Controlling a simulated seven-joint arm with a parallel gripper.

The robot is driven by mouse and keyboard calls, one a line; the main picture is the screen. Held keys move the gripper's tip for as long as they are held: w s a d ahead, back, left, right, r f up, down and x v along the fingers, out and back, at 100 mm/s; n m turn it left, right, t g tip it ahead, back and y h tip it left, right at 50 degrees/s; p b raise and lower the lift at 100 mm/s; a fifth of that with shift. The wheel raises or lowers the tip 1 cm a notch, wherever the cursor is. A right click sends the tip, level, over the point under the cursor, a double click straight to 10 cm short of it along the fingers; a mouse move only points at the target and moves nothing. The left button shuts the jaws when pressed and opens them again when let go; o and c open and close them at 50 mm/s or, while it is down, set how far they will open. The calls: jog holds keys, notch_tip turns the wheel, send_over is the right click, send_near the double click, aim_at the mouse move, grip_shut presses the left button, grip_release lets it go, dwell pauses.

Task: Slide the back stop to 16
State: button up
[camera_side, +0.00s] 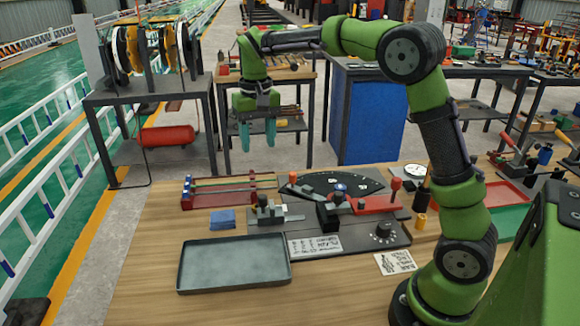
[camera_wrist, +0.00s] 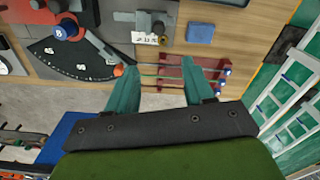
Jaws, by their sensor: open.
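The bending bench (camera_side: 360,241) is a dark plate on the wooden table, with a black fan-shaped dial (camera_side: 335,184) and a red lever (camera_side: 375,204). What looks like the back stop (camera_side: 264,212), a dark grey block with a knob, sits at its left end beside a light strip. It seems to show in the wrist view (camera_wrist: 153,20) near a white numbered plate (camera_wrist: 150,38); its reading is too small to tell. My gripper (camera_side: 257,127) is open and empty, high behind the bench and apart from the stop. Its teal fingers also show in the wrist view (camera_wrist: 158,75).
A red rack with rods (camera_side: 230,190) and a blue pad stack (camera_side: 223,219) stand left of the stop. An empty grey tray (camera_side: 234,263) lies in front. A black block (camera_side: 328,214) and white label cards (camera_side: 395,262) are to the right.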

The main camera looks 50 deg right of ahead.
aim_at(262, 195)
notch_tip(262, 195, down, 16)
jog(key=shift+s+r, duration=0.15)
jog(key=shift+r, duration=0.05)
dwell(0.4)
grip_shut()
dwell(0.3)
